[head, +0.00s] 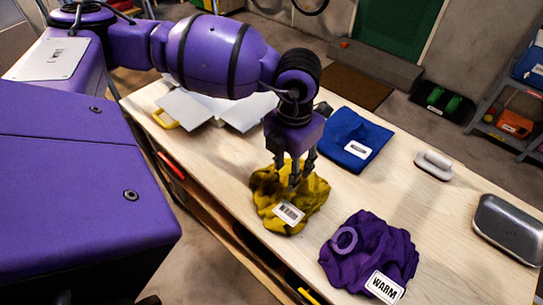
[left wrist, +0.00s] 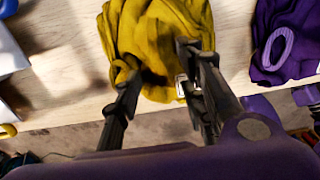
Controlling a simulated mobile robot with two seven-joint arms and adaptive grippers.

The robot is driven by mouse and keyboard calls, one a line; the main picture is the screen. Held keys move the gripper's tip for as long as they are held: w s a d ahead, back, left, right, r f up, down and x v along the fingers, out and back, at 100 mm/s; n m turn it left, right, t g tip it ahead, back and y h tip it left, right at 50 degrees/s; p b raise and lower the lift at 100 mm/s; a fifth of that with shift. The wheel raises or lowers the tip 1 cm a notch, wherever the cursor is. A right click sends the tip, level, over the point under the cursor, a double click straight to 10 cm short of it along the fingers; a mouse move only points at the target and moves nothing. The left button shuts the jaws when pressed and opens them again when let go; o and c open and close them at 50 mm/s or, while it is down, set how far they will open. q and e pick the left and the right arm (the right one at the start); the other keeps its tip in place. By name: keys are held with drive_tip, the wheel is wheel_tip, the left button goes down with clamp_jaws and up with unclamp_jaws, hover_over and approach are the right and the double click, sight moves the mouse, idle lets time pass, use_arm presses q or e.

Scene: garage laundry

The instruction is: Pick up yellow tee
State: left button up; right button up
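The yellow tee (head: 268,191) lies crumpled on the wooden workbench, with a white barcode label on its near side. It also fills the upper middle of the left wrist view (left wrist: 155,35). My left gripper (head: 292,180) points down at the tee from above, its fingertips at the cloth. In the left wrist view its two fingers (left wrist: 158,75) are spread apart with yellow cloth between and beyond them. I cannot tell how deep the fingertips reach into the folds. My right gripper is in neither view.
A folded blue cloth (head: 352,138) lies behind the tee, and a purple cloth (head: 365,255) with a WARM tag and a purple ring lies to its right. A white-handled block (head: 434,164) and a metal tray (head: 510,228) stand farther right. White sheets (head: 245,110) lie at the left. Bare wood separates these.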

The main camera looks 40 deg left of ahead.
use_arm(q)
wheel_tip(320, 180, down, 4)
drive_tip(key=shift+w, duration=0.1)
clamp_jaws()
idle(0.4)
